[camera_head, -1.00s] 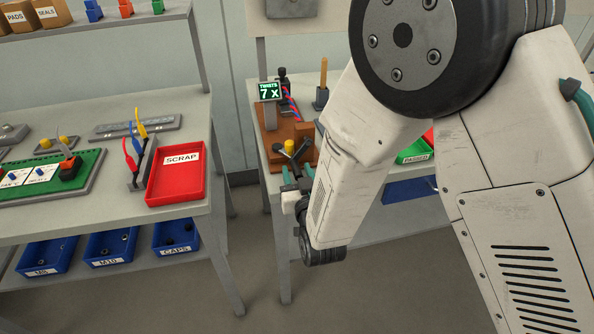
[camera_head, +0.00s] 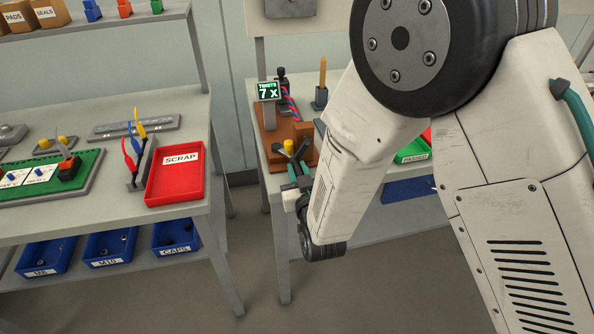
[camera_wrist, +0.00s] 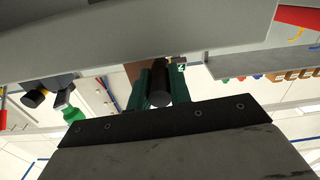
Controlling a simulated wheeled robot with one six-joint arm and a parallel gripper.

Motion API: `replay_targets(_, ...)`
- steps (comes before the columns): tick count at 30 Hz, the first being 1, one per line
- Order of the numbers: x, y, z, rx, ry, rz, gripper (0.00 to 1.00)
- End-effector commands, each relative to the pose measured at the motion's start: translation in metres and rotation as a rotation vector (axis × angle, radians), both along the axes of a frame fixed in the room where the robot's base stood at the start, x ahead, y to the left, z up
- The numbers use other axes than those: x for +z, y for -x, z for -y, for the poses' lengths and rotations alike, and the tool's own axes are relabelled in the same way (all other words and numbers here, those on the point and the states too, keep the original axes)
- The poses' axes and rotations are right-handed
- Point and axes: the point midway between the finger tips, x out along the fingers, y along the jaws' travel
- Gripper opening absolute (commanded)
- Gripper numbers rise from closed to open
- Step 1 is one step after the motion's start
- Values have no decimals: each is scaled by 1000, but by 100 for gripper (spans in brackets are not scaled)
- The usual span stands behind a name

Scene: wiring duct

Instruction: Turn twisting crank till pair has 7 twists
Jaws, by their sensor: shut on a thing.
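The twisting rig stands on a brown wooden base (camera_head: 302,130) on the right-hand bench. Its small display (camera_head: 268,91) reads "TWISTS 7 x". A red and blue twisted pair (camera_head: 289,102) runs beside the display, partly hidden. The crank (camera_head: 289,146) with its yellow hub and dark arms is at the front of the rig. My gripper (camera_head: 300,176) is at the bench's front edge by the crank. In the wrist view its green jaws (camera_wrist: 160,75) are shut on the black crank handle (camera_wrist: 159,92), which lies between them.
A wooden-handled tool (camera_head: 322,80) stands in a holder behind the rig. A green PASSED tray (camera_head: 413,157) is to the right, partly behind my arm. A red SCRAP tray (camera_head: 176,195) lies on the left bench. A floor gap separates the benches.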

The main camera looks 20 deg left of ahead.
Motion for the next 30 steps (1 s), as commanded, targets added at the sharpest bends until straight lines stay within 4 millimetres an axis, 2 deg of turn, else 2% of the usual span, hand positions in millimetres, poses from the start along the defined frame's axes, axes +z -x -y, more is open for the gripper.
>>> replay_targets(3, 0, 0, 0, 0, -1, -1, 0)
replay_targets(4, 0, 0, 0, 0, -1, -1, 28)
replay_targets(6, 0, 0, 0, 0, -1, -1, 41)
replay_targets(14, 0, 1, 0, 0, -1, -1, 41)
replay_targets(17, 0, 6, 3, 1, 0, -1, 41)
replay_targets(24, 0, 41, 24, 2, 1, -2, 41)
replay_targets(30, 0, 62, 37, 1, 1, -1, 41)
